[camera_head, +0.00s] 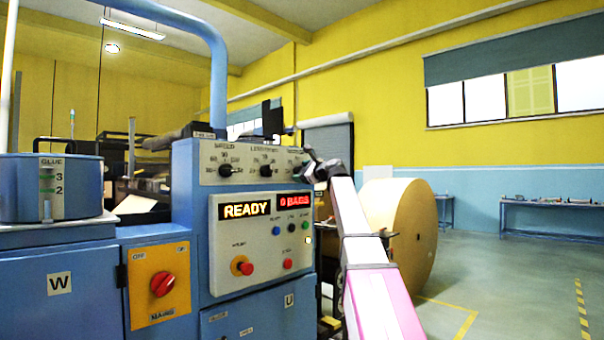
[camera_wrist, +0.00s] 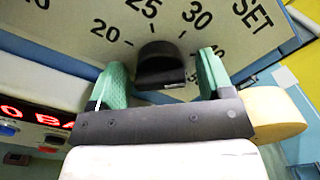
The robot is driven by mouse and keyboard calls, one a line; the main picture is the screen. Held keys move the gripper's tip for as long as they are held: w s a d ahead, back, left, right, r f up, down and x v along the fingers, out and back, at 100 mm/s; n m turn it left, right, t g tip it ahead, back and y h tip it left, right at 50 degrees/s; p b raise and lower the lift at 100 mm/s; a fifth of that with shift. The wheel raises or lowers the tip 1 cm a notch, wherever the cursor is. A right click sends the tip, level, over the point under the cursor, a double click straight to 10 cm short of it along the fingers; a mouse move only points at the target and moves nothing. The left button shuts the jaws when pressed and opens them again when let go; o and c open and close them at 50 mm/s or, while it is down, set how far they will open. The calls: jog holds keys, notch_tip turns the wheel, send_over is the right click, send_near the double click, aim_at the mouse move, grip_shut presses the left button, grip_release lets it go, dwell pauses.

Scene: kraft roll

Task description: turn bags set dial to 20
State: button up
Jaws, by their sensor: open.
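The bags set dial is a black knob (camera_wrist: 160,68) on a pale panel in the wrist view. Numbers 20, 25 and 30 and part of the word SET show around it. I cannot tell which number it points to. My gripper (camera_wrist: 160,72) is open, with one green finger on each side of the knob; contact is not clear. In the head view, my gripper (camera_head: 318,168) is at the right end of the blue machine's upper panel (camera_head: 245,152) and hides the dial there.
Two other black knobs, the left one (camera_head: 226,171) and the middle one (camera_head: 266,171), sit on the same panel. Below are a READY display (camera_head: 245,209), a red 0 BAGS display (camera_head: 294,202) and several buttons. A large kraft roll (camera_head: 412,225) stands behind my arm.

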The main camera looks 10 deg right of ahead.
jog(key=c, duration=0.9)
